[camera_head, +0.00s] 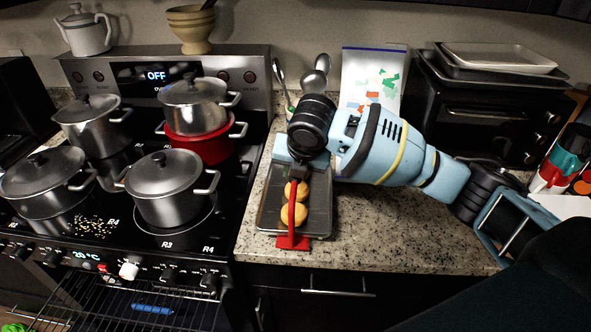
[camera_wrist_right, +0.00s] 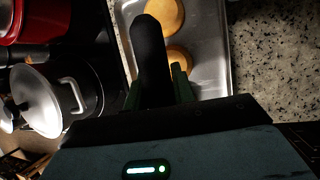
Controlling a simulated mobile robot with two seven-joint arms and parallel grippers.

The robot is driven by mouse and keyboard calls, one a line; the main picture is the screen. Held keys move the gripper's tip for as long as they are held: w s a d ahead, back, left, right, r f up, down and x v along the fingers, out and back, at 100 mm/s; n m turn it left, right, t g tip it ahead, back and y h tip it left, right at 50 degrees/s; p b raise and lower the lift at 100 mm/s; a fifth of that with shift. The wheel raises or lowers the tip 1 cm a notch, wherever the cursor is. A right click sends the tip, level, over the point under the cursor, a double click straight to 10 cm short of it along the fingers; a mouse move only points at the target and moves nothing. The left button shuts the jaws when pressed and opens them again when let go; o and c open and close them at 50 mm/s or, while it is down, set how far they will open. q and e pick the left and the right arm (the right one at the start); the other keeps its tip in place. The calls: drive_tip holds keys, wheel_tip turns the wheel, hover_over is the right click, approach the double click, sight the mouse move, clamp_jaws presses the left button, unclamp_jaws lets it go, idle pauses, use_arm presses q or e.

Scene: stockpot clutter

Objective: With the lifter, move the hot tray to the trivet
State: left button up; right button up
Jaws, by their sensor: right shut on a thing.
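A grey metal tray (camera_head: 321,205) with yellow buns on it lies on the granite counter, right of the stove. It also shows in the right wrist view (camera_wrist_right: 209,72). The red lifter (camera_head: 292,241) reaches along the tray's middle over the buns, its wide red end at the tray's front edge. My right gripper (camera_head: 300,168) is above the back part of the tray. In the right wrist view the gripper (camera_wrist_right: 158,88) is shut on the lifter's black handle (camera_wrist_right: 150,50). The fingertips are largely hidden in the head view. I cannot make out the trivet. My left gripper is out of view.
Several steel pots (camera_head: 167,187) and a red pot (camera_head: 205,147) crowd the stove on the left. A black toaster oven (camera_head: 485,112) with trays on top stands behind right. A clear bag (camera_head: 372,75) leans on the wall. The counter (camera_head: 400,225) right of the tray is bare.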

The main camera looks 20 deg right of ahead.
sight(292, 203)
drive_tip(key=shift+s+a, duration=0.35)
drive_tip(key=shift+s, duration=0.4)
drive_tip(key=shift+s+a, duration=0.4)
drive_tip(key=shift+s, duration=0.35)
drive_tip(key=shift+s+a, duration=0.35)
drive_tip(key=shift+s, duration=0.4)
drive_tip(key=shift+s+a, duration=0.45)
drive_tip(key=shift+s, duration=0.45)
drive_tip(key=shift+s+a, duration=0.45)
drive_tip(key=shift+s, duration=0.4)
drive_tip(key=shift+s+a, duration=0.45)
drive_tip(key=shift+s, duration=0.45)
drive_tip(key=shift+s, duration=0.1)
drive_tip(key=shift+s+a, duration=0.45)
drive_tip(key=shift+s, duration=0.45)
drive_tip(key=shift+s+a, duration=0.45)
drive_tip(key=shift+s, duration=0.4)
drive_tip(key=shift+s+a, duration=0.45)
drive_tip(key=shift+s, duration=0.45)
drive_tip(key=s+a, duration=0.3)
drive_tip(key=s, duration=0.3)
drive_tip(key=shift+s, duration=0.1)
